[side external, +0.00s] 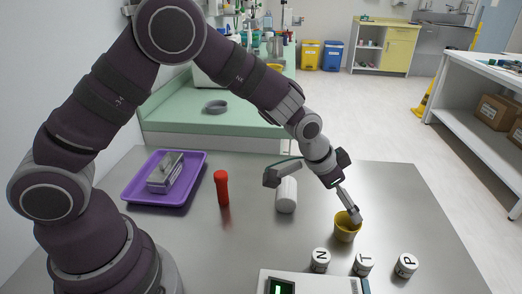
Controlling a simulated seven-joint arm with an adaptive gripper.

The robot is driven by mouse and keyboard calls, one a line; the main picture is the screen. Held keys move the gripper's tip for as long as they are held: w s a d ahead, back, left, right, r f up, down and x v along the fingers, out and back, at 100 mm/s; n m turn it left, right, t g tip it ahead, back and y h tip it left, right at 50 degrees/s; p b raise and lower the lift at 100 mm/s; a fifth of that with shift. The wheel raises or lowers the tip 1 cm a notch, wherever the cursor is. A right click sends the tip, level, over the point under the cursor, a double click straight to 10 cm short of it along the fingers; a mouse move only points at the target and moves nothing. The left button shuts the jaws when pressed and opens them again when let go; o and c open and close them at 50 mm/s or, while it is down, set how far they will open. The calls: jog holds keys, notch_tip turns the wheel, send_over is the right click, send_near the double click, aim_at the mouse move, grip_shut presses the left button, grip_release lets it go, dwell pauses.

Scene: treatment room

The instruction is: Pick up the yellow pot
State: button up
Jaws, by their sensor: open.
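The yellow pot (346,232) stands upright on the grey metal table, right of the middle. It is a small open cup. My gripper (351,209) reaches down to it from the upper left. A grey fingertip overlaps the pot's far rim in this view. I cannot tell whether it is inside the pot, touching it or only in front of it. The gripper is open, and its other finger is not clearly seen. The pot rests on the table and is not held.
White pieces marked N (320,260), T (363,264) and P (406,265) stand close in front of the pot. A white cylinder (286,196) and a red bottle-like object (222,188) are to the left. A purple tray (133,190) holds a metal box. A white device (325,285) lies at the front.

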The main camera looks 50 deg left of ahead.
aim_at(348, 222)
jog(key=x, duration=0.4)
jog(key=s+x, duration=0.1)
jog(key=x, duration=0.1)
jog(key=shift+w+d+f, duration=0.1)
jog(key=shift+d+f, duration=0.05)
jog(key=shift+f, duration=0.5)
jog(key=c, duration=0.9)
